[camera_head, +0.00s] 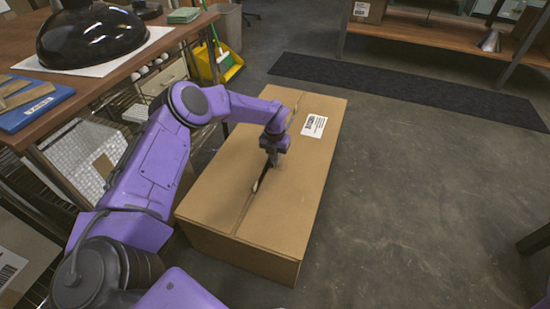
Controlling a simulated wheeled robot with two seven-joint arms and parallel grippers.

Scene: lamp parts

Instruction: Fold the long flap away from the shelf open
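A long cardboard box (205,210) stands on the floor in the middle of the head view. Its two long top flaps lie about flat and meet at a lengthwise seam, with a narrow dark gap near the middle. The long flap away from the shelf (289,190) is the right one and bears a white label. My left gripper (271,163) points down at the seam gap, at the inner edge of this flap. The fingertips are small and dark, so I cannot tell how wide they are or whether they grip the flap. My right gripper is out of view.
A wooden-topped shelf (130,75) with a black lamp shade (90,35) stands along the left. A dark mat (400,88) lies at the back. The floor right of the box is clear.

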